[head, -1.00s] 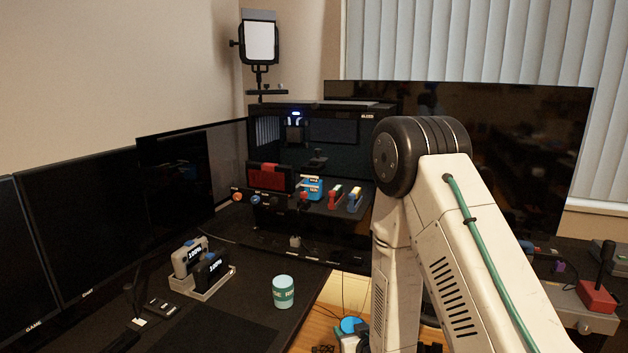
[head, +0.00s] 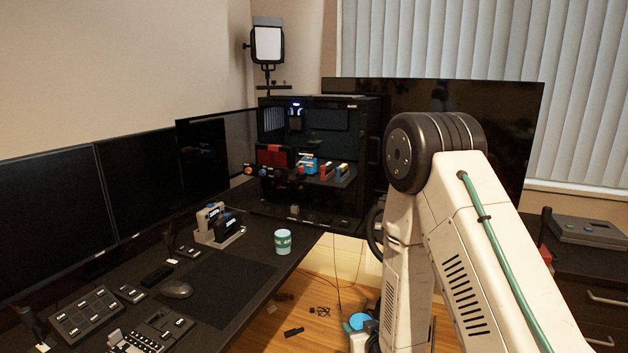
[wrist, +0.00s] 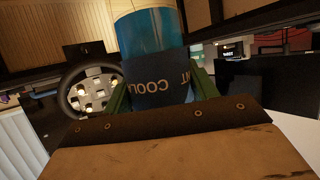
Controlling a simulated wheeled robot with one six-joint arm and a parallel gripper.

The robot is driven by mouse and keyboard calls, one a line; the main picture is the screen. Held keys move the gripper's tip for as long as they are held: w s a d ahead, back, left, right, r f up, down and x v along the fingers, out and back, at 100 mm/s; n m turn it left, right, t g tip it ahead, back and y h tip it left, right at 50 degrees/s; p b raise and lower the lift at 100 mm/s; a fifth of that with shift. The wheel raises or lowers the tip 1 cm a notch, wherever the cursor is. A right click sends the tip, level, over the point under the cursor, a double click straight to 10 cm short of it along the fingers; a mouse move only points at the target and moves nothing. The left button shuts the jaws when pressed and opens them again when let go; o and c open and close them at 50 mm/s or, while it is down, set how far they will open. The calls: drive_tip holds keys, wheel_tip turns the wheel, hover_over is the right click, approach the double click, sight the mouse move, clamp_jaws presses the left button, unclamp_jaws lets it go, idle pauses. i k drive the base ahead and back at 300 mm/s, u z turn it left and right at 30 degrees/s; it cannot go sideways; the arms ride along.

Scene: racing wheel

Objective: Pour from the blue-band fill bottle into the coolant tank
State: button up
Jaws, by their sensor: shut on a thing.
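The bottle (wrist: 155,50) is in my gripper (wrist: 160,92), with green fingers on either side of it in the wrist view. It has a blue body, a tan end at the top of the picture and a dark label whose upside-down lettering begins "COOL". In the head view a bright blue disc (head: 360,321) shows low beside my arm; I cannot tell if it is part of the bottle. My arm hides most of the gripper there. A black glass-fronted case (head: 330,125) stands at the desk's far end with a small lit unit inside; I cannot tell which part is the coolant tank.
A charger dock (head: 218,232), mouse (head: 176,289) and button boxes (head: 86,313) lie on the desk. Monitors (head: 50,220) line the left. A steering wheel (wrist: 90,92) shows in the wrist view.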

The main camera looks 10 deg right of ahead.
sight(309, 164)
drive_tip(key=z, duration=1.95)
drive_tip(key=i, duration=0.75)
drive_tip(key=u, duration=2.75)
